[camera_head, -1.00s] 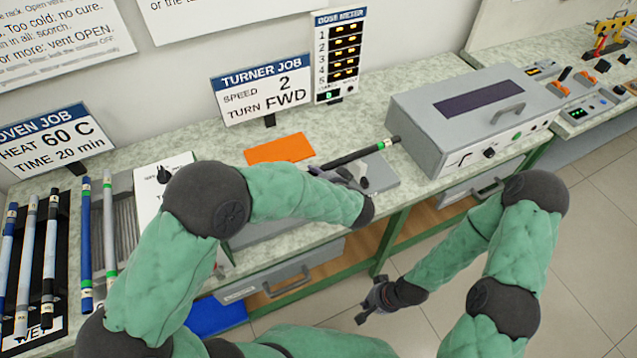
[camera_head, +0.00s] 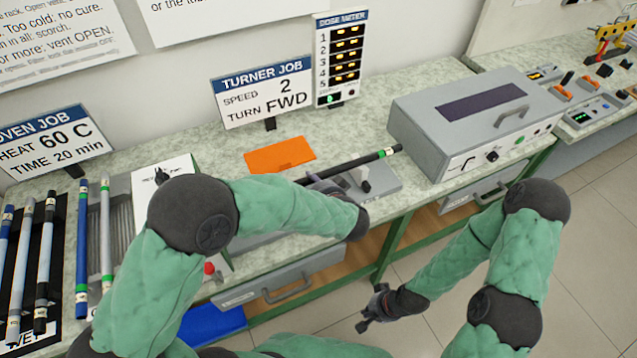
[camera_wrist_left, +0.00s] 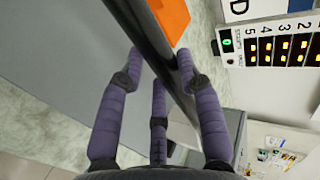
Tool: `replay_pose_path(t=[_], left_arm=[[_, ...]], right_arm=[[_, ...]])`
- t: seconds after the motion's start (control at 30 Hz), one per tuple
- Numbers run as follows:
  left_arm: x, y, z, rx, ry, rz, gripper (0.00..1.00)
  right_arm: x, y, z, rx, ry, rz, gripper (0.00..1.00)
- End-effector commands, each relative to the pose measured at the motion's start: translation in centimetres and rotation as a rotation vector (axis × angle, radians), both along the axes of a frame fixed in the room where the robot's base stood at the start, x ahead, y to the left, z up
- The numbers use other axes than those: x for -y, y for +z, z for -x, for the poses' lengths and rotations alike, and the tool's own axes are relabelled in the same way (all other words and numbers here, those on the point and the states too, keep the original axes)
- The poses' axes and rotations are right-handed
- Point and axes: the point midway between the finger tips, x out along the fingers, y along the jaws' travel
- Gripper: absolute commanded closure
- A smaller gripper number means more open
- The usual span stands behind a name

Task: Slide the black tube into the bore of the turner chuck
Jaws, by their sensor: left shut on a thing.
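The black tube (camera_head: 350,164) with a green band near its right end is held in my left gripper (camera_head: 328,186), roughly level and slanting up to the right in the head view. In the left wrist view the tube (camera_wrist_left: 150,40) runs diagonally between the purple fingers of the left gripper (camera_wrist_left: 160,80), which are shut on it. My right gripper (camera_head: 372,308) hangs empty over the floor, fingers apart.
An orange sheet (camera_head: 280,155) lies behind the tube. A grey plate (camera_head: 385,182) with a dark upright part lies under the tube. A grey oven box (camera_head: 470,115) stands to the right. Several tubes (camera_head: 50,260) lie on racks at left.

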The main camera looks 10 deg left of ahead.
Motion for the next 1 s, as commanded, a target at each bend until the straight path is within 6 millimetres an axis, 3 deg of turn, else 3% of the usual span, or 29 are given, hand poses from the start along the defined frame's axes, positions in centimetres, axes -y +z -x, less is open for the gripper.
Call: replay_pose_path(t=[0.5, 1.0], left_arm=[[-3.0, -0.1, 2.0, 0.000, 0.000, 0.001, 0.98], [-3.2, 0.0, 2.2, 0.000, 0.000, 0.000, 0.98]], right_arm=[[0.0, -0.9, 0.0, 0.000, 0.000, 0.000, 1.00], [0.0, -0.9, 0.0, 0.000, 0.000, 0.000, 1.00]])
